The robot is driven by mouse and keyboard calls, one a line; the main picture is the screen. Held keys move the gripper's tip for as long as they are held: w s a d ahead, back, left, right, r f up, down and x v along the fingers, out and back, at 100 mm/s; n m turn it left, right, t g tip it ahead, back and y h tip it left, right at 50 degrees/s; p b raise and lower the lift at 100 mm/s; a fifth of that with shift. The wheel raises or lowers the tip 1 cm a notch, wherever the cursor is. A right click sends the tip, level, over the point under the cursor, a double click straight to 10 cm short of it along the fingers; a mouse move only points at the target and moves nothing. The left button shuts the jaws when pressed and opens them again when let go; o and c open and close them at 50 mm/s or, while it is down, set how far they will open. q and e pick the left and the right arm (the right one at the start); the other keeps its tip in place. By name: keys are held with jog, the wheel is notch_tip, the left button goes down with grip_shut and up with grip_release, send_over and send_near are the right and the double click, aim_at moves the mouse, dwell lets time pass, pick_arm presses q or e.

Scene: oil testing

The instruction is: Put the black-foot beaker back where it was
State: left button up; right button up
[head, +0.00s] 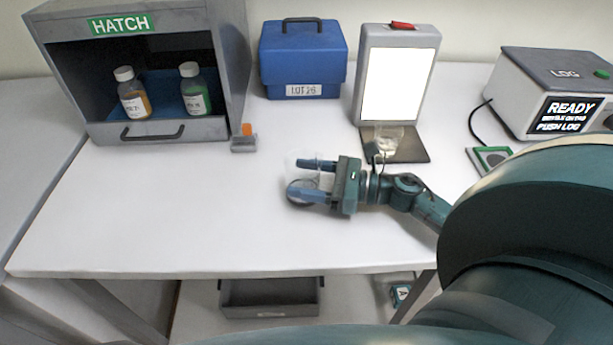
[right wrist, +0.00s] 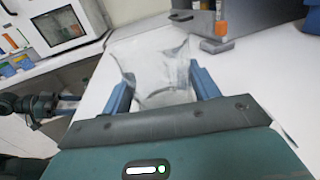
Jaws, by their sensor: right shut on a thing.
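My right gripper (head: 308,179) is shut on a clear glass beaker (head: 296,184) low over the middle of the white table. A dark ring shows at the beaker's lower end; whether it touches the table I cannot tell. In the right wrist view the clear beaker (right wrist: 158,72) lies between the two blue fingers of the right gripper (right wrist: 160,92). A second clear beaker (head: 393,140) stands on the dark plate (head: 410,153) before the lit panel, partly behind my right wrist. My left gripper (right wrist: 66,104) shows small at the left of the right wrist view, its fingers unclear.
A grey hatch cabinet (head: 208,131) at back left holds an orange bottle (head: 133,100) and a green bottle (head: 195,96). A blue case (head: 302,60), a lit panel (head: 391,85) and a LOG device (head: 545,80) line the back. The table's left and front are clear.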

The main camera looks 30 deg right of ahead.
jog(key=shift+r, duration=0.1)
jog(key=shift+f+b, duration=0.3)
jog(key=o, duration=1.1)
jog(key=shift+r, duration=0.1)
jog(key=shift+r+p, duration=0.2)
jog(key=shift+p, duration=0.15)
jog(key=v, duration=0.1)
jog(key=b+v, duration=0.1)
jog(key=v, duration=0.2)
jog(key=shift+s+f, duration=0.1)
jog(key=shift+f, duration=0.2)
jog(key=b+v, duration=0.2)
jog(key=v, duration=0.4)
jog(key=shift+s+d+r, duration=0.1)
jog(key=shift+d+r, duration=0.1)
jog(key=shift+s+d+r, duration=0.15)
jog(key=shift+s+d, duration=0.35)
pick_arm(q)
jog(key=shift+w+d+f+h, duration=0.1)
jog(key=shift+d+f+h, duration=0.25)
jog(key=shift+d, duration=0.25)
